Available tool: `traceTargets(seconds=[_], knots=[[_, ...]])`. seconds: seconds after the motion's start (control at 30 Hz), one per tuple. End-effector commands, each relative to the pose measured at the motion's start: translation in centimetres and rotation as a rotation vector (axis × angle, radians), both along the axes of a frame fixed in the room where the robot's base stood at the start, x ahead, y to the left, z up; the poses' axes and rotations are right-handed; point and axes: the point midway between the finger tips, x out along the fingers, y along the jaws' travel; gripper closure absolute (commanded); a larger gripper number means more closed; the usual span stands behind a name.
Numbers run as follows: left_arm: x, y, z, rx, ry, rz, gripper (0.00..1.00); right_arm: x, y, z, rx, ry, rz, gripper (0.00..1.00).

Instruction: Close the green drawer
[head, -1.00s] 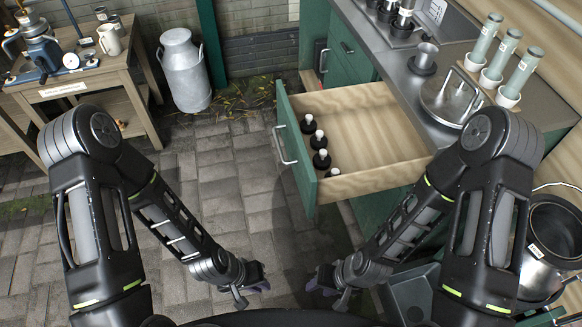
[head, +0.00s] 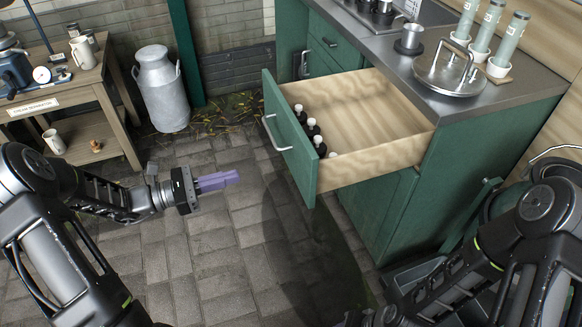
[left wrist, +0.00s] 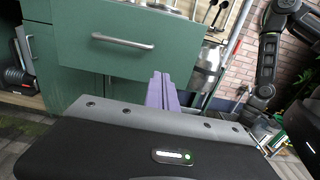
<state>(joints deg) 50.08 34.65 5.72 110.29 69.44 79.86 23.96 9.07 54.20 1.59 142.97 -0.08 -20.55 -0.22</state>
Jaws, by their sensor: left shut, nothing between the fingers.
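The green drawer (head: 292,150) is pulled open from the green cabinet. Its front faces left and carries a metal bar handle (head: 271,132). Several dark bottles with white caps stand inside, behind the front panel. My left gripper (head: 232,179) has purple fingers that are shut and empty. It is to the left of the drawer front, apart from it, pointing right. In the left wrist view the purple fingers (left wrist: 161,92) are together, with the drawer front and its handle (left wrist: 122,41) beyond and up to the left. My right arm is at lower right; its gripper is not clearly visible.
The steel countertop (head: 385,60) holds a round lid (head: 450,72) and several glass tubes. A milk can (head: 161,90) stands on the paved floor at the back. A wooden table (head: 75,95) is at left. The floor between is clear.

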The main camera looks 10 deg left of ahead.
Motion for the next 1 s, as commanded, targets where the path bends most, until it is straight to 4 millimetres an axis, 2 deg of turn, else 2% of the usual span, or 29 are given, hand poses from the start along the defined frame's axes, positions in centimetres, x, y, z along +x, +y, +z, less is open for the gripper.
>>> traceTargets(seconds=[0.37, 0.53, 0.77, 1.0], knots=[[-0.1, -0.3, 0.0, -0.009, 0.006, -0.008, 1.0, 0.0, 0.0, 0.0, 0.0, 0.0, 0.0, 0.64], [0.4, -1.1, 0.0, -0.008, 0.008, -0.009, 1.0, 0.0, 0.0, -0.1, 0.0, 0.0, 0.0, 0.64], [2.2, -4.1, 0.0, -0.009, 0.006, -0.011, 1.0, 0.0, 0.0, -0.2, 0.0, 0.0, 0.0, 0.64], [4.8, -8.3, -0.1, -0.008, 0.007, -0.012, 1.0, 0.0, 0.0, -0.5, 0.0, 0.0, 0.0, 0.64]])
